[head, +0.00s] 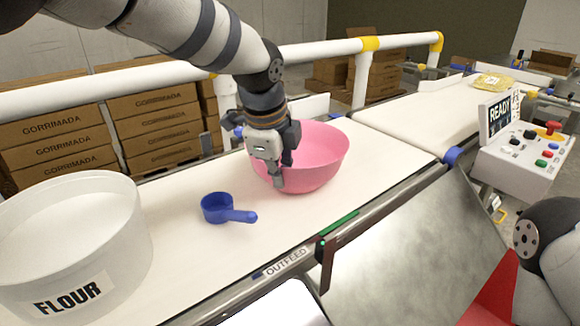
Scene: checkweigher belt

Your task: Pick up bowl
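A pink bowl (318,165) stands upright on the white belt, near the middle of the head view. My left gripper (272,178) comes down from the upper left over the bowl's left side. Its fingers point down and cover part of the bowl's left wall and rim. I cannot tell whether the fingers touch the rim or how far apart they are. My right arm shows at the lower right edge, but its gripper is out of view.
A blue scoop (217,209) lies left of the bowl. A white tub labelled FLOUR (128,238) stands further left. A control box (522,158) with buttons is at the right. A white rail (318,51) runs behind the belt (180,240). A yellow packet (494,82) lies further along.

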